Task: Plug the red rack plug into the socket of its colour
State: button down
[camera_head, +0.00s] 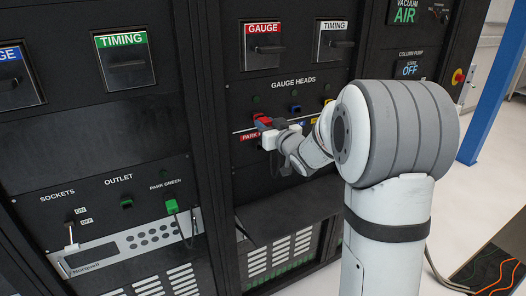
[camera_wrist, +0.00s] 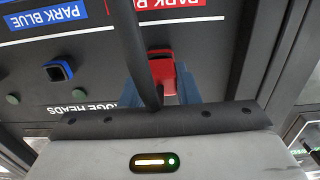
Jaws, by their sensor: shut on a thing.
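The red rack plug (camera_head: 262,120) is at the left end of the gauge heads row on the black rack. My gripper (camera_head: 272,131) is shut on it, from the front. In the wrist view, which shows the panel upside down, the red plug (camera_wrist: 163,76) sits between my two bluish fingers (camera_wrist: 162,92). It is at or right against the panel. The red socket face is hidden behind the plug, and I cannot tell how deep the plug is in. A dark cable (camera_wrist: 136,45) crosses in front of the plug's left side.
The blue socket (camera_head: 294,108) and a yellow one (camera_head: 327,100) lie right of the plug in the same row. A green outlet (camera_head: 126,202) and a parked green plug (camera_head: 172,206) are on the left rack. A dark shelf (camera_head: 290,216) juts out below my gripper.

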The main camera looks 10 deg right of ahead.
aim_at(268, 125)
jog(key=shift+w+a+b, duration=0.15)
jog(key=shift+w+b, duration=0.15)
jog(key=shift+w, duration=0.05)
dwell(0.5)
jog(key=c, duration=1)
grip_release()
jog(key=shift+b+v, duration=0.55)
jog(key=shift+v, duration=2.95)
jog(key=s+f+m+g+h, duration=0.1)
jog(key=s+f+g, duration=0.3)
jog(key=s, duration=0.7)
jog(key=s+a+f+m+g+h, duration=0.1)
jog(key=s+f+g, duration=0.3)
jog(key=s, duration=0.7)
jog(key=s+f+m+g+h, duration=0.1)
jog(key=s+f+g+h, duration=0.2)
jog(key=s+g, duration=0.3)
jog(key=shift+s+a+f+m+g+h, duration=0.1)
jog(key=shift+s+f, duration=0.15)
jog(key=shift+s, duration=0.6)
jog(key=shift+s+f+m+g+h, duration=0.1)
jog(key=shift+s+f, duration=0.15)
jog(key=shift+s, duration=0.6)
jog(key=shift+s+a+f+m+g+h, duration=0.1)
jog(key=shift+s+f, duration=0.1)
jog(key=shift+s, duration=0.65)
